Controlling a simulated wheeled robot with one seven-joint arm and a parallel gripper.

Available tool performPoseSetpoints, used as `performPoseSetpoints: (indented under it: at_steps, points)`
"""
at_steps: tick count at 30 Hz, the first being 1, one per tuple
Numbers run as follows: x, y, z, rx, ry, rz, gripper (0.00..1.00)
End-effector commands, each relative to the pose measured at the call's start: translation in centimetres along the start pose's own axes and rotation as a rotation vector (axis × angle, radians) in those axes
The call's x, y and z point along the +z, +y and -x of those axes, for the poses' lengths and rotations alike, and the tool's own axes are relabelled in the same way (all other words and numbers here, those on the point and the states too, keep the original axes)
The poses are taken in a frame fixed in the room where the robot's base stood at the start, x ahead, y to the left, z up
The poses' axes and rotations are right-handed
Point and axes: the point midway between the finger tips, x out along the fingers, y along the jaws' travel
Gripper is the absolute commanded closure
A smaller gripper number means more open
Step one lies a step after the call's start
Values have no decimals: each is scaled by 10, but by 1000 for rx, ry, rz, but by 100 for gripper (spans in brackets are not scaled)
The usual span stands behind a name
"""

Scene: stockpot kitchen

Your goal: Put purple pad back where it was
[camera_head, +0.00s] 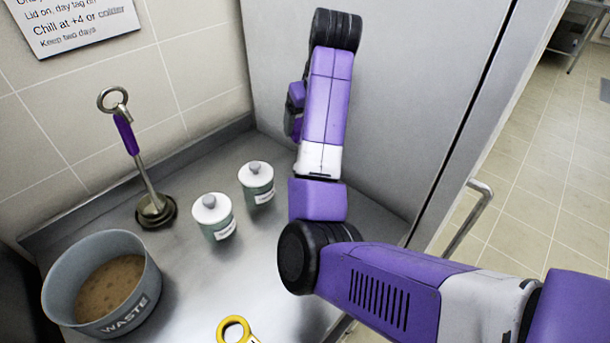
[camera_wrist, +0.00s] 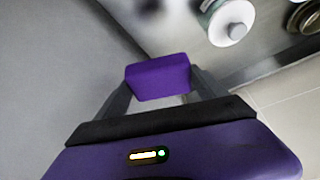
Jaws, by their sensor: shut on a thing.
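In the wrist view the purple pad (camera_wrist: 158,78) is a small block held between the two fingers of my gripper (camera_wrist: 160,85). The gripper is shut on it. The pad is up in the air, and the steel counter shows blurred beyond it. In the head view my arm reaches up in front of the grey steel panel. Its links hide the gripper's fingers and the pad there. No spot for the pad can be made out in either view.
A grey WASTE bin (camera_head: 48,290) with brown contents, a purple-handled upright tool (camera_head: 125,135) on a round base and two lidded jars (camera_head: 214,217) (camera_head: 257,182) stand on the steel counter (camera_head: 185,285). A yellow-handled thing (camera_head: 233,328) lies at the front. A steel panel (camera_head: 400,90) rises behind.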

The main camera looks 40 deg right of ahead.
Motion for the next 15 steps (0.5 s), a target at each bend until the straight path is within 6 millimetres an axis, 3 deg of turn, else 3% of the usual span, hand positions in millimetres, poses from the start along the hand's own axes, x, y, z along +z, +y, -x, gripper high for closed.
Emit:
performPoseSetpoints:
  at_steps: [1,15]
  points:
    - [10,1,-21,2,-4,0,52]
    - [40,-1,-96,-1,-2,0,52]
